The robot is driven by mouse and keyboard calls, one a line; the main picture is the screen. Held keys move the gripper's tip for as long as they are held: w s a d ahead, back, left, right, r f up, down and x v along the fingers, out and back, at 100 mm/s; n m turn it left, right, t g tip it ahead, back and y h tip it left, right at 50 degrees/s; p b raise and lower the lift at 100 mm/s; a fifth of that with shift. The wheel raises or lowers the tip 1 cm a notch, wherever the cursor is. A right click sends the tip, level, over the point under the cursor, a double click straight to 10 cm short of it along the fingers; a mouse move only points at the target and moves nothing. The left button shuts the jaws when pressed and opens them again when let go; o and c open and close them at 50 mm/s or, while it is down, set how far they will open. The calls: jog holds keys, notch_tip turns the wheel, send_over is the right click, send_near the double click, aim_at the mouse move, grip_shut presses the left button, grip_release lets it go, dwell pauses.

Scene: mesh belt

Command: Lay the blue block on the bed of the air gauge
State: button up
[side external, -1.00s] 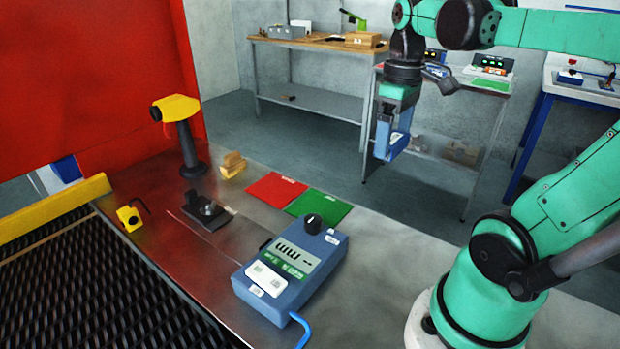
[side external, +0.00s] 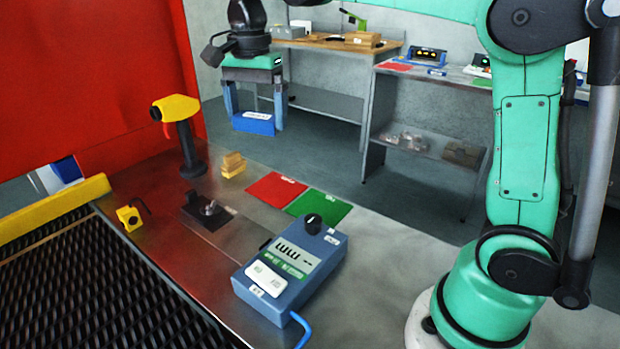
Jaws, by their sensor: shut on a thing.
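The blue block (side external: 253,125), with a white label on top, is between the fingertips of my gripper (side external: 254,118). My gripper points down, shut on the block, and holds it in the air beyond the far side of the metal bench, above and right of the scanner in the picture. A blue gauge box (side external: 290,272) with a display, black knob and blue hose sits on the bench. A low dark bed (side external: 193,211) with a small metal fitting lies to its left and is empty of blocks. I cannot tell how the two are joined.
A black and yellow scanner (side external: 186,135) stands upright behind the bed. A yellow block (side external: 232,165), a red mat (side external: 275,187) and a green mat (side external: 318,207) lie nearby. A small yellow part (side external: 129,217) is near the mesh belt (side external: 95,285).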

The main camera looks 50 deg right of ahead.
aim_at(243, 238)
jog(key=w+a+f+m, duration=0.1)
jog(key=w+a+m, duration=0.1)
jog(key=a+m, duration=0.15)
jog(key=f, duration=1.3)
jog(key=a+f, duration=0.1)
jog(key=f, duration=0.5)
jog(key=shift+w+f, duration=0.15)
jog(key=shift+f, duration=0.25)
jog(key=shift+f, duration=0.15)
jog(key=o, duration=1.3)
notch_tip(243, 238, up, 12)
jog(key=shift+s+d+r+n+t, duration=0.1)
jog(key=shift+s+d+n+t, duration=0.4)
jog(key=shift+s+n+t, duration=1.4)
jog(key=shift+s+d+r+n+t, duration=0.15)
jog(key=shift+s+d+n+t, duration=0.4)
jog(key=shift+s+n, duration=2.7)
jog(key=shift+s+d+r+n+t, duration=0.1)
jog(key=shift+s+d+n+t, duration=0.7)
jog(key=shift+n, duration=3.2)
